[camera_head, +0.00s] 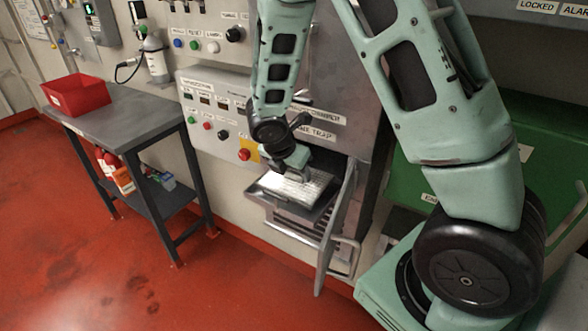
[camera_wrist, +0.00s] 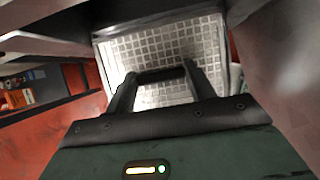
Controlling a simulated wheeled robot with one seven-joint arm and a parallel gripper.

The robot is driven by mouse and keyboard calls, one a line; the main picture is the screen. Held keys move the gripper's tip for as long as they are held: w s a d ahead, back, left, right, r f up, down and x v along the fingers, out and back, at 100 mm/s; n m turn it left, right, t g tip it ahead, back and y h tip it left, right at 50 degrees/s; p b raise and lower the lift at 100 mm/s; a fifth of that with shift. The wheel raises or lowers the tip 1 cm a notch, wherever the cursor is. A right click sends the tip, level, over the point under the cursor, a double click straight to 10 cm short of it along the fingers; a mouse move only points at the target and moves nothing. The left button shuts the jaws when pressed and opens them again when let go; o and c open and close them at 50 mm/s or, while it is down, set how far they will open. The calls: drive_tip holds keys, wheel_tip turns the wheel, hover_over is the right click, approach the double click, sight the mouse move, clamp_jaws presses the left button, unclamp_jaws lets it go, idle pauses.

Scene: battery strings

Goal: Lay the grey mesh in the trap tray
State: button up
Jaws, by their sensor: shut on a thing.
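The grey mesh (camera_head: 291,191) is a pale panel with a square grid, lying flat or nearly so over the trap tray. It fills the middle of the wrist view (camera_wrist: 165,48). My gripper (camera_head: 297,176) is above it, its two fingers (camera_wrist: 160,82) at the ends of a dark bar on the mesh, and it is shut on the mesh. The trap tray (camera_head: 262,196) sticks out of the open trap in the cabinet. I cannot tell whether the mesh rests on the tray floor or hangs just above it.
The trap's door (camera_head: 337,230) hangs open just right of the tray. A green cabinet (camera_head: 430,175) is at the right. The red floor in front is clear.

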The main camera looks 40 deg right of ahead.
sight(293, 176)
drive_tip(key=shift+d+r+y+p, duration=0.25)
drive_tip(key=shift+y+p, duration=0.05)
drive_tip(key=shift+p, duration=0.3)
drive_tip(key=shift+f+b, duration=0.5)
drive_tip(key=shift+f, duration=1.15)
drive_tip(key=shift+f, duration=0.1)
drive_tip(key=o, duration=1.4)
